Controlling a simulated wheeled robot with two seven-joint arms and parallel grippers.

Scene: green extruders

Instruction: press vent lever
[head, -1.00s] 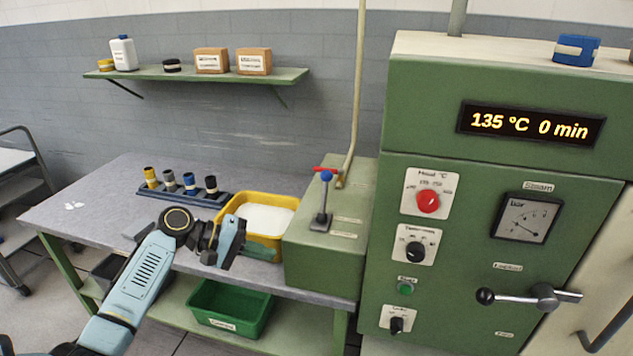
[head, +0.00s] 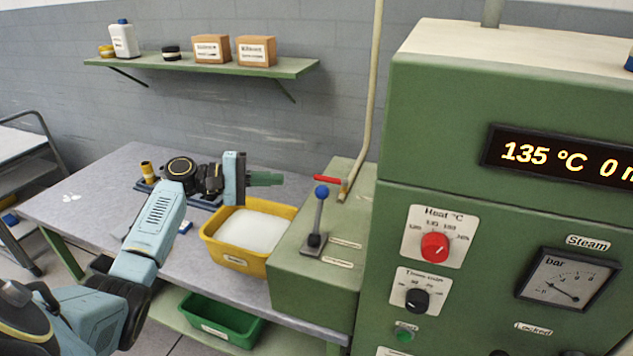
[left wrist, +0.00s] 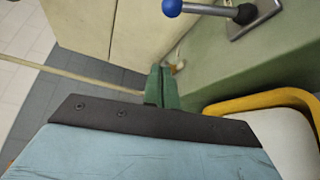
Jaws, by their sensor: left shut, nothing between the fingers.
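The vent lever (head: 318,222) is a thin metal rod with a blue ball knob, standing nearly upright from a dark base plate on the green box (head: 310,285). My left gripper (head: 278,179) is shut and empty. It is held above the yellow tray, to the left of the lever and a little higher than its knob, apart from it. In the left wrist view the shut green fingers (left wrist: 162,88) point toward the green box, and the lever's blue knob (left wrist: 173,7) shows at the top edge. My right gripper is not in view.
A red-handled valve (head: 328,179) and a pale pipe (head: 366,110) stand just behind the lever. The green machine (head: 430,120) with its dials rises at the right. The yellow tray (head: 232,261) sits on the bench left of the box.

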